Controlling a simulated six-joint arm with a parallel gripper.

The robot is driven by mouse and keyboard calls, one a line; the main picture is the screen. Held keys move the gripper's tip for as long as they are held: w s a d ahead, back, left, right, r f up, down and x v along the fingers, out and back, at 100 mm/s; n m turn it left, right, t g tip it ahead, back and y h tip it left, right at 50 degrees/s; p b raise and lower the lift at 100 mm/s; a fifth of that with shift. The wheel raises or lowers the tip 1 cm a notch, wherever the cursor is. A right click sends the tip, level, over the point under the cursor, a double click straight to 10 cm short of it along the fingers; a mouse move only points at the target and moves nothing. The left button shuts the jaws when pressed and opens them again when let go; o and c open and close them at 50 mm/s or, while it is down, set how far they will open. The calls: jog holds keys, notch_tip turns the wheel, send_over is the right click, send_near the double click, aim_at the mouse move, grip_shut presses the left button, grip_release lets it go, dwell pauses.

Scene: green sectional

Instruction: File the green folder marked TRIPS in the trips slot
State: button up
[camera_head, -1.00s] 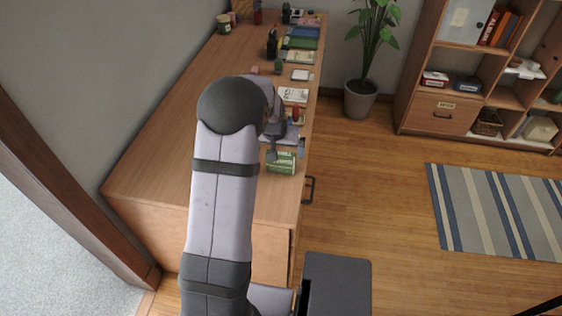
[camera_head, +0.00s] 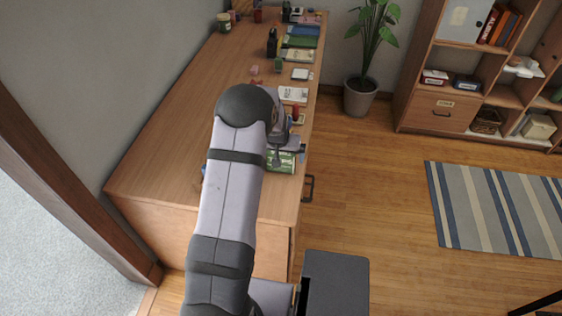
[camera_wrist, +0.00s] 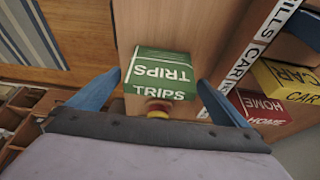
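The green folder marked TRIPS (camera_wrist: 160,72) is a thick, box-like green block with white lettering, standing on the wooden desk. In the head view the green folder (camera_head: 281,162) is near the desk's front right edge, partly covered by my gripper. My gripper (camera_wrist: 159,80) is open, with one blue finger on each side of the folder and narrow gaps between; it does not look clamped. A white strip lettered BILLS and CAR (camera_wrist: 262,40) runs along the right of the wrist view. I cannot make out a trips slot.
A yellow CAR folder (camera_wrist: 288,82) and a red HOME folder (camera_wrist: 258,108) stand right of the green one. A small red and yellow round thing (camera_wrist: 158,107) is close to the folder. Books and small items line the desk's (camera_head: 190,110) right side; its left is clear.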

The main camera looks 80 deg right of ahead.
jog(key=c, duration=1)
jog(key=shift+c, duration=0.2)
jog(key=shift+r, duration=0.15)
notch_tip(320, 180, up, 10)
jog(key=shift+f+b, duration=0.1)
jog(key=shift+b, duration=1.1)
jog(key=w+d+p, duration=0.1)
jog(key=w+d, duration=0.4)
jog(key=w, duration=0.4)
jog(key=w+d+p, duration=0.2)
jog(key=w+d, duration=0.3)
jog(key=w, duration=0.5)
jog(key=shift+d+r, duration=0.15)
jog(key=shift+r, duration=0.2)
